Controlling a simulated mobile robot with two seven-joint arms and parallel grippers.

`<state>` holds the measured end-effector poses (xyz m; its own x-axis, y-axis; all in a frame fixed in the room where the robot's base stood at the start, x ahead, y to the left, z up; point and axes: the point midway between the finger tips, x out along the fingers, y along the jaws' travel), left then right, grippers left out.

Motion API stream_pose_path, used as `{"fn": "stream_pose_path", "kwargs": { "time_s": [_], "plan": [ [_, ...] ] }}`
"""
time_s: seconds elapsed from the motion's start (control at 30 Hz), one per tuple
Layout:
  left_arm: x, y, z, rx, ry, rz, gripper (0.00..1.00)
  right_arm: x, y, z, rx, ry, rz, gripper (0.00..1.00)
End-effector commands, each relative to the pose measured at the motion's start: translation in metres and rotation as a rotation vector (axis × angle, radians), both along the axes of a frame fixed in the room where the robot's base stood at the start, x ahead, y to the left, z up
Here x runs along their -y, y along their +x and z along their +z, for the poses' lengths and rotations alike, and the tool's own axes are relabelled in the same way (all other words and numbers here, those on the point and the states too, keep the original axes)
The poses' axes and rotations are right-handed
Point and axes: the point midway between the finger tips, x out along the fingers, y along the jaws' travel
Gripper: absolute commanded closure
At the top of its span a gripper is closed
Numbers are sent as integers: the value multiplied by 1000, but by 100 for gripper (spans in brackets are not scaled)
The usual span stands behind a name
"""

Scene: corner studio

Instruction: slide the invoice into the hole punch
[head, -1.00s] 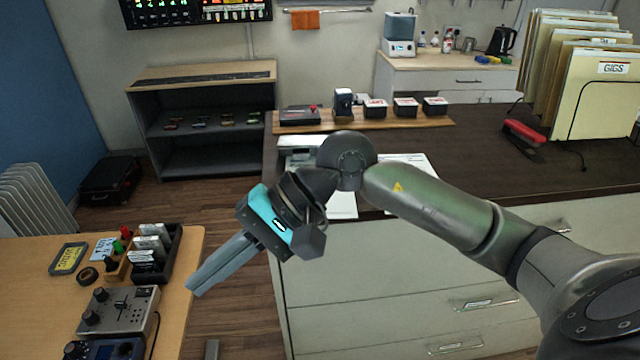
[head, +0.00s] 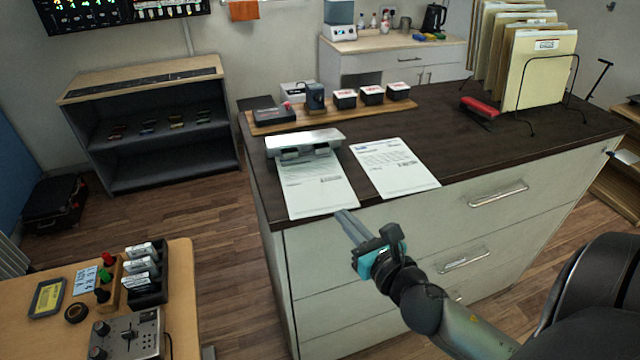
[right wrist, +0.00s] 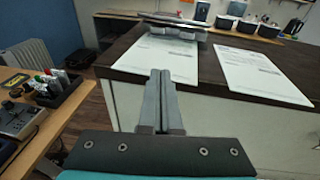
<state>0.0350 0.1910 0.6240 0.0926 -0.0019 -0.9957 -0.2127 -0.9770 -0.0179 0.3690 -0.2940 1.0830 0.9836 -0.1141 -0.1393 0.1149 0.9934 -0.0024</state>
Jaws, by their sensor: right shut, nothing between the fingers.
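The grey metal hole punch (head: 303,143) sits on the dark top of the drawer cabinet, and in the right wrist view (right wrist: 178,22) it is at the top. One printed sheet (head: 317,188) lies flat in front of it, its far edge at the punch; whether it is in the slot I cannot tell. A second printed sheet (head: 396,167) lies to the right, apart from the punch. The print is too small to tell which is the invoice. My right gripper (head: 343,214) is shut and empty, its tips by the counter's front edge near the left sheet. My left gripper is out of view.
Behind the punch, a wooden board (head: 335,110) carries small boxes. A red stapler (head: 480,107) and a folder rack (head: 536,75) stand at the right. A wooden desk (head: 190,290) with devices is at lower left.

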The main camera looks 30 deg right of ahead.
Motion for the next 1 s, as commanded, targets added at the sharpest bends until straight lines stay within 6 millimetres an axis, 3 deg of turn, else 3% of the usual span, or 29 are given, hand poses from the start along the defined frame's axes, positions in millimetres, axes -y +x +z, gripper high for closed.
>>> {"fn": "stream_pose_path", "kwargs": {
  "time_s": [0.27, 1.0],
  "plan": [
    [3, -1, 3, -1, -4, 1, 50, 6, 14, -2, -10, 3, -16, 100],
    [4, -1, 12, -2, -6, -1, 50, 18, 111, -2, -9, 3, -15, 100]
  ]
}}
